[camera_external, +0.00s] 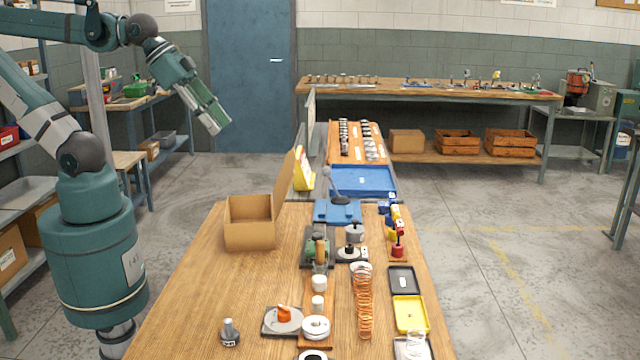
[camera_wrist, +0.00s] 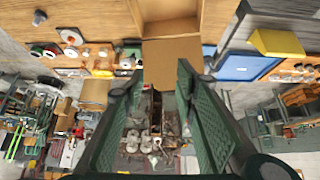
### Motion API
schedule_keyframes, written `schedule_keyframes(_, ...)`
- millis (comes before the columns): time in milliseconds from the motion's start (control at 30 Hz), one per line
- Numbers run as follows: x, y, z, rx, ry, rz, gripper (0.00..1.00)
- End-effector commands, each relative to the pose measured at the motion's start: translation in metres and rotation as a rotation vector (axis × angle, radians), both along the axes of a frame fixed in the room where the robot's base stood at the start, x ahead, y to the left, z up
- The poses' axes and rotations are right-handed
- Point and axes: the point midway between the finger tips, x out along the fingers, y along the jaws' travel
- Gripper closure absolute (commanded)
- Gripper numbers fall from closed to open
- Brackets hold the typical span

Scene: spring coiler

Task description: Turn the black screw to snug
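I cannot pick out the black screw for certain in either view. A small green device with dark parts (camera_external: 318,247) stands mid-table. Grey pieces with black parts (camera_external: 353,235) stand just right of it, and a blue press-like tool with a lever (camera_external: 338,208) is behind them. A copper-coloured coil spring (camera_external: 364,305) lies in front.
An open cardboard box (camera_external: 250,235) with a raised flap stands on the wooden table's back left. Black and yellow trays (camera_external: 410,314) line the right edge. A blue tray (camera_external: 362,181) lies behind. The table's front left is mostly clear, apart from a small grey knob-like piece (camera_external: 230,332).

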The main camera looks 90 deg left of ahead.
Motion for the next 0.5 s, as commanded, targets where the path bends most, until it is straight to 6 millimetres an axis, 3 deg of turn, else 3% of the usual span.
schedule_keyframes(500,0.023,-0.004,0.028,-0.021,0.046,0.022,0.71)
